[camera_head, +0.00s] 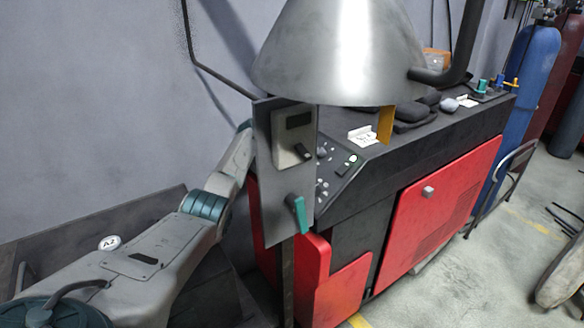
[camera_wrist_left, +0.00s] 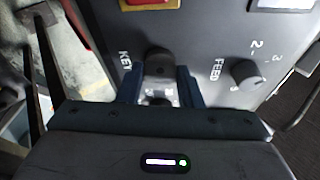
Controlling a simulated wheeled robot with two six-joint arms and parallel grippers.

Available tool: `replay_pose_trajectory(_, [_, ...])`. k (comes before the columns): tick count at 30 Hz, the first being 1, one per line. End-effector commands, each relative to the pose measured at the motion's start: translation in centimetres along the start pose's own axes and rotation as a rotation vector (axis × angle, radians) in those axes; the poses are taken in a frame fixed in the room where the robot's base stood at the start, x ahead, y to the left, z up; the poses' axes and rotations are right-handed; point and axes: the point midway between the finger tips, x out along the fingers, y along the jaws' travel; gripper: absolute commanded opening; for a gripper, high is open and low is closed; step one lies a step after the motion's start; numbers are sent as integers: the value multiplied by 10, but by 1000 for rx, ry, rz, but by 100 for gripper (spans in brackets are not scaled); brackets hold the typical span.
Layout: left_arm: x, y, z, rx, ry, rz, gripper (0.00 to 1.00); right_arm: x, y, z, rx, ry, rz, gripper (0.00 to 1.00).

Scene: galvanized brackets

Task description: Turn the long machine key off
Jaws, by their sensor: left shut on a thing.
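In the left wrist view, the machine key (camera_wrist_left: 158,63) is a dark grey, rounded piece standing out from a dark grey panel, beside the label KEY. My left gripper (camera_wrist_left: 158,78) has its two dark blue fingers on either side of the key and is shut on it. The gripper body covers the lower part of that panel. In the head view my left arm (camera_head: 175,245) reaches in from the left and passes behind an upright grey plate, so the gripper and key are hidden there. My right gripper is in neither view.
A FEED knob (camera_wrist_left: 245,73) sits to the right of the key, and a red and yellow control (camera_wrist_left: 150,3) above it. In the head view the grey plate (camera_head: 267,190) and a metal hood (camera_head: 340,50) stand before the red and black machine (camera_head: 440,205).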

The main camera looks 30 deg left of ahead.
Motion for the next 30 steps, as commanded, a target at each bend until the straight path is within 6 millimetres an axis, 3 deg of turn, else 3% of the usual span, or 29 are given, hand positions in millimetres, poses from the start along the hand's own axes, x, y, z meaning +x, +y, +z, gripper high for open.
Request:
replay_pose_trajectory(9, [-2, 0, 1, -132, -3, -38, 10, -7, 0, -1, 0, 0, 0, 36])
replay_pose_trajectory(27, [-1, 1, 1, -164, -3, -48, 10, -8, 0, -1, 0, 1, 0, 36])
replay_pose_trajectory(28, [-1, 1, 1, -164, -3, -48, 39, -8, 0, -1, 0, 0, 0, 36])
replay_pose_trajectory(30, [-1, 1, 1, -164, -3, -48, 52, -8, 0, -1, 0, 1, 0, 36])
